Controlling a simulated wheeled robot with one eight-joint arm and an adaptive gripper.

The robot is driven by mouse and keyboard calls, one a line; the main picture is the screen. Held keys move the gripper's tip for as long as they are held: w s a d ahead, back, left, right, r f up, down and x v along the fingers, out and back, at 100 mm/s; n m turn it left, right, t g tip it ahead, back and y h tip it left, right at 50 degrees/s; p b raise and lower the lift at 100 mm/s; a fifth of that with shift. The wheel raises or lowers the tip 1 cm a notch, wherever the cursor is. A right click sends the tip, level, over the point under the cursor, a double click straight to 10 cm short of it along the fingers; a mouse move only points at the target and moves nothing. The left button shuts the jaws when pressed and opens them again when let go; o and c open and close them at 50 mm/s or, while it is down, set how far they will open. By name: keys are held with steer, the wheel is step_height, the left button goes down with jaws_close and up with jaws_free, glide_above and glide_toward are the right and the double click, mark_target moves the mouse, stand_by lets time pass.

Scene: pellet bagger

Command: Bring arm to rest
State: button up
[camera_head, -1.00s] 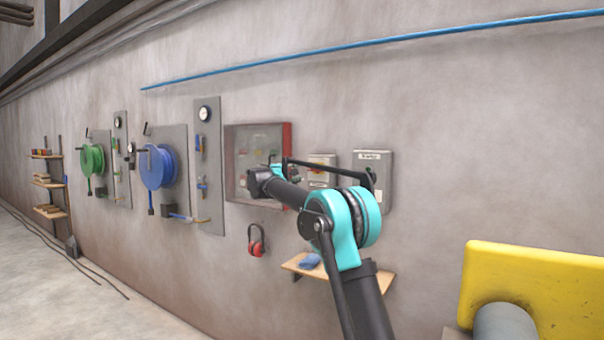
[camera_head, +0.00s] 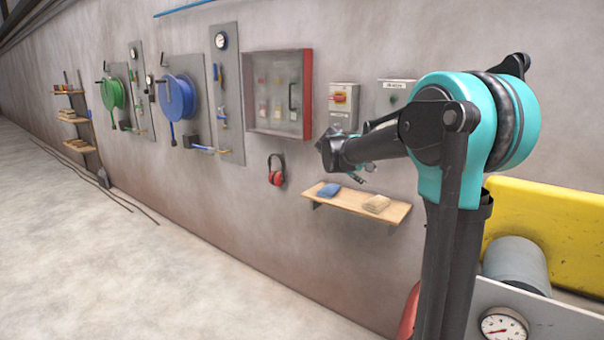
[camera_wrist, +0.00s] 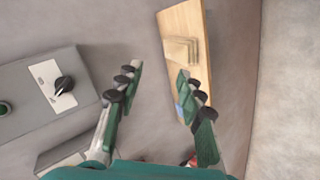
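My arm rises at the right of the head view, with its teal elbow in front of the wall. Its forearm points left toward the wall. My gripper (camera_head: 360,172) is small and partly hidden behind the forearm in the head view. In the wrist view my gripper (camera_wrist: 158,95) shows two fingers with green pads spread well apart. Nothing is between the fingers, so it is open and empty. A wooden shelf (camera_wrist: 182,25) lies beyond the right finger, and a grey switch box (camera_wrist: 35,115) lies to the left.
The wall shelf (camera_head: 345,205) holds a blue cloth (camera_head: 329,190) and a tan folded stack (camera_head: 377,203). Red earmuffs (camera_head: 275,178), a red-framed cabinet (camera_head: 306,90) and a switch box (camera_head: 343,108) hang on the wall. A yellow panel (camera_head: 560,225) stands at right.

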steer(key=s+a+f+m+g+y, duration=0.1)
steer(key=s+f+y, duration=0.1)
steer(key=s+f, duration=0.7)
steer(key=s+a+f+m+g+y, duration=0.1)
steer(key=s+f+m+y, duration=0.1)
steer(key=s+f, duration=0.7)
steer(key=s+a+f+m+g+y, duration=0.1)
steer(key=s+f, duration=0.8)
steer(key=s, duration=1)
steer(key=m+y, duration=0.1)
steer(key=y, duration=0.1)
steer(key=shift+s+g+y, duration=0.3)
steer(key=shift+s+g, duration=0.05)
steer(key=shift+g, duration=0.05)
steer(key=shift+a, duration=0.1)
